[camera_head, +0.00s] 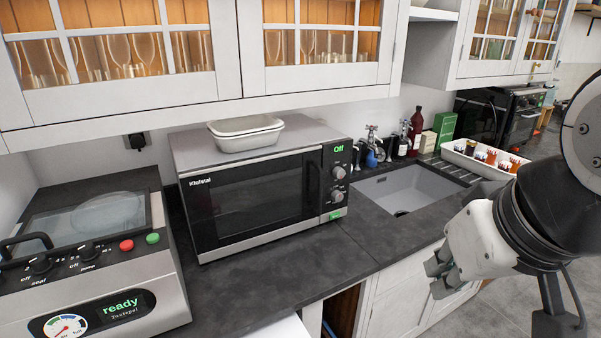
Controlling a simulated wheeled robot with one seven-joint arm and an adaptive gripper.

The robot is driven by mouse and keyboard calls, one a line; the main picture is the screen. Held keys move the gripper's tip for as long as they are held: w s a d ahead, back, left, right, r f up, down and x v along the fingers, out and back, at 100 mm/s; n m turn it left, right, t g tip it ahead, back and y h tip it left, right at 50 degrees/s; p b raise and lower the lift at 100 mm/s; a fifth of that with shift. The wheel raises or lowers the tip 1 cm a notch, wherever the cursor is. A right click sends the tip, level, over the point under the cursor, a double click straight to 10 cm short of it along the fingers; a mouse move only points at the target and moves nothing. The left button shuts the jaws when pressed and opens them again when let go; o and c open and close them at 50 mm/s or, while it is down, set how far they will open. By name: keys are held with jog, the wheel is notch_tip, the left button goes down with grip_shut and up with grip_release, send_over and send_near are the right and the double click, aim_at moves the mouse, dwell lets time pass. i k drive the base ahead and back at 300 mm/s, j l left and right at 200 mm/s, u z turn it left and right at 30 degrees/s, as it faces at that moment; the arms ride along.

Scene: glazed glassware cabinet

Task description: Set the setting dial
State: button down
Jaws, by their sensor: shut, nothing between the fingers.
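The microwave (258,190) stands on the dark worktop with its door shut and a green "Off" on its display. Its panel has an upper dial (338,172) and a lower dial (336,196), with a green button (335,215) below. A sealing machine (100,285) at the left also has two black dials, one marked off and seal (40,265), one marked off and pump (88,252). Which dial is the setting dial, I cannot tell. My gripper (438,277) is shut and empty at the right, in front of the lower cupboards, apart from every dial.
Glazed wall cabinets (130,55) with glasses hang above the worktop. A white dish (246,132) sits on the microwave. A sink (405,190), bottles (415,130) and a white tray (478,163) of small containers are at the right. The worktop before the microwave (290,270) is clear.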

aim_at(338, 172)
jog(key=i+l+z, duration=0.15)
jog(key=z, duration=0.3)
jog(key=i+l+z, duration=0.2)
jog(key=z, duration=0.2)
